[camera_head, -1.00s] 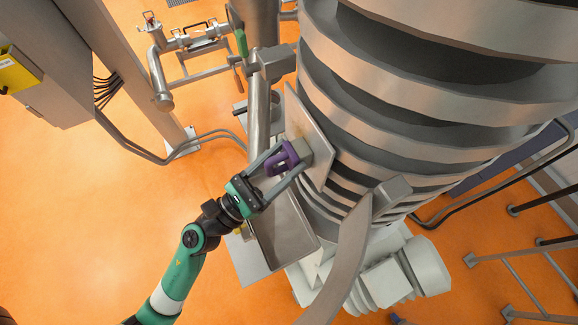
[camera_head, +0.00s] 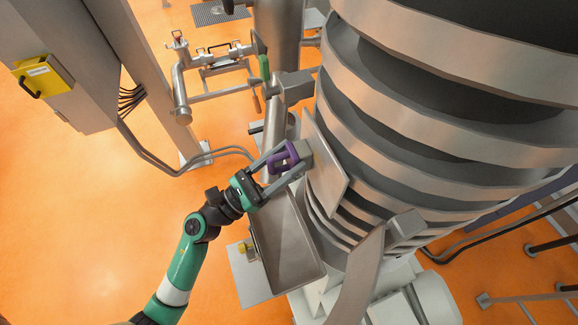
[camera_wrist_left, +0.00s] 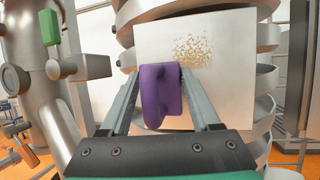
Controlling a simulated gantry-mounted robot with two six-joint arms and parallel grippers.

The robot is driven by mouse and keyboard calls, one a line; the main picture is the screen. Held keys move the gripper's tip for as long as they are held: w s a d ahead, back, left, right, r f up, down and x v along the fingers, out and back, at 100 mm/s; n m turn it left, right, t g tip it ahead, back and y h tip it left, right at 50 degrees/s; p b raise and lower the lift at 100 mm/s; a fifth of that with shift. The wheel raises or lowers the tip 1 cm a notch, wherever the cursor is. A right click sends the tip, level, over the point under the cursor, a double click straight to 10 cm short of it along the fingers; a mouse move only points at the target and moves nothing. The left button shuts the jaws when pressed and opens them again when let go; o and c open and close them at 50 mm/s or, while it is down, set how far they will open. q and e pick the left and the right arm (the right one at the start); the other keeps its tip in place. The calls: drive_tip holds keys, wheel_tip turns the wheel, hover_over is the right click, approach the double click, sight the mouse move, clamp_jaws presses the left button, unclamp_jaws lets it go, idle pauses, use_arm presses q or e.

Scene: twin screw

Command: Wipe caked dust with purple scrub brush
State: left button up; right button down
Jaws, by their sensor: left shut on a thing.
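The purple scrub brush (camera_head: 284,157) is held between the fingers of my left gripper (camera_head: 283,160), which is shut on it. In the left wrist view the brush (camera_wrist_left: 161,92) stands between the two fingers, in front of a flat pale plate (camera_wrist_left: 232,58). The caked dust (camera_wrist_left: 192,50) is a patch of brown specks on the upper middle of that plate, just above and right of the brush. My right gripper is not in view.
The large ringed screw column (camera_head: 430,110) rises behind the plate. A metal tray (camera_head: 283,246) lies below the gripper. Vertical pipes with a green handle (camera_head: 264,68) stand to the left of the plate. A curved metal band (camera_head: 358,280) is at the lower right.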

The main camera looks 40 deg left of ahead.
use_arm(q)
drive_tip(key=shift+w+a+r+p, duration=0.45)
drive_tip(key=shift+a+r+p, duration=0.2)
drive_tip(key=shift+a+r, duration=0.2)
